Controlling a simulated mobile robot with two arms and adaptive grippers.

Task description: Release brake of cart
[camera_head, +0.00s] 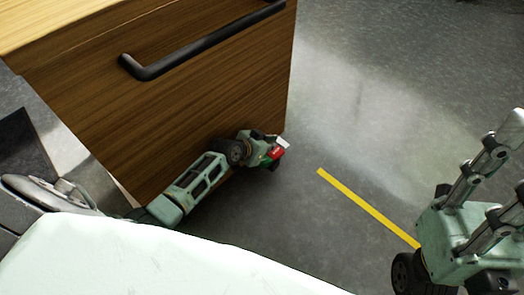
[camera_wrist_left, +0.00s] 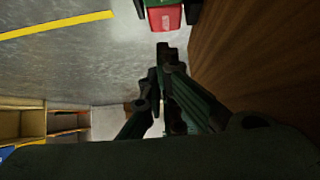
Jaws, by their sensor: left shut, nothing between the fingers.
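The cart (camera_head: 200,95) is a wooden box with a black bar handle (camera_head: 190,52) on its side. A small red and green brake pedal (camera_head: 277,153) sits low by the cart's bottom corner; its red face (camera_wrist_left: 165,19) shows at the top of the left wrist view. My left gripper (camera_head: 264,148) is low beside the cart, close to the pedal. In the left wrist view its fingers (camera_wrist_left: 163,52) are together and empty, pointing at the red face; contact cannot be told. My right gripper (camera_head: 514,160) is at the right edge, fingers apart and empty, partly cut off.
A yellow floor line (camera_head: 368,208) runs right of the cart on open grey floor (camera_head: 390,110). Shelving (camera_wrist_left: 45,124) shows at the lower left of the left wrist view. The cart's wooden wall (camera_wrist_left: 260,60) is close at the right there.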

